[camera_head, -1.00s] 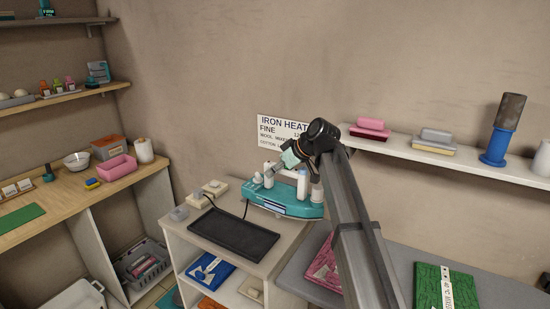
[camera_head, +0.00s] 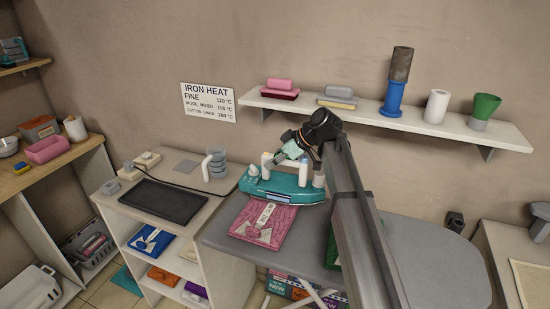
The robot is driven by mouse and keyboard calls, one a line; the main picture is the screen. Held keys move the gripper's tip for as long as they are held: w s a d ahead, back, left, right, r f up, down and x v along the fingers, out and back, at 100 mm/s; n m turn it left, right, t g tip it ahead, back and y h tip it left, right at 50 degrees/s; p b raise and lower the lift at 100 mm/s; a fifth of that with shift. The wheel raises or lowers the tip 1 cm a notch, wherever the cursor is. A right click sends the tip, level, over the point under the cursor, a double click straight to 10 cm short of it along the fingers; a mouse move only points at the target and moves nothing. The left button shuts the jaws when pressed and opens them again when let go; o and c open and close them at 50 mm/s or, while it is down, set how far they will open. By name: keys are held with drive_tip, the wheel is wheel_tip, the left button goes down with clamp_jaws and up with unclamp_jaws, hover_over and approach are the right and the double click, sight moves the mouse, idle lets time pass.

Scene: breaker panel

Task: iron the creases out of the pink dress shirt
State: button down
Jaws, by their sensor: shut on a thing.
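The pink dress shirt (camera_head: 264,224) lies folded on the grey ironing board (camera_head: 435,262), with a pale collar and placket strip down its middle. My gripper (camera_head: 284,157) is shut on the white handle of the teal iron (camera_head: 283,187). The iron is at the shirt's far edge and hides part of it. I cannot tell whether its sole touches the cloth. A green folded garment (camera_head: 332,247) on the board is mostly hidden behind my arm.
A black rest plate (camera_head: 162,201) lies bare on the counter (camera_head: 122,210) at left, with a cord behind it. A wall shelf (camera_head: 450,124) with several items runs above the board. The board's right part is clear. A heat chart (camera_head: 208,102) hangs on the wall.

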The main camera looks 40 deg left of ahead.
sight(271, 179)
drive_tip(key=shift+w+d+r, duration=0.1)
drive_tip(key=shift+d+r, duration=0.1)
drive_tip(key=shift+n, duration=0.3)
drive_tip(key=shift+a, duration=0.1)
drive_tip(key=shift+f, duration=0.1)
drive_tip(key=shift+f+b, duration=1.75)
drive_tip(key=shift+f, duration=1.1)
drive_tip(key=shift+f+b, duration=0.35)
drive_tip(key=shift+f, duration=0.2)
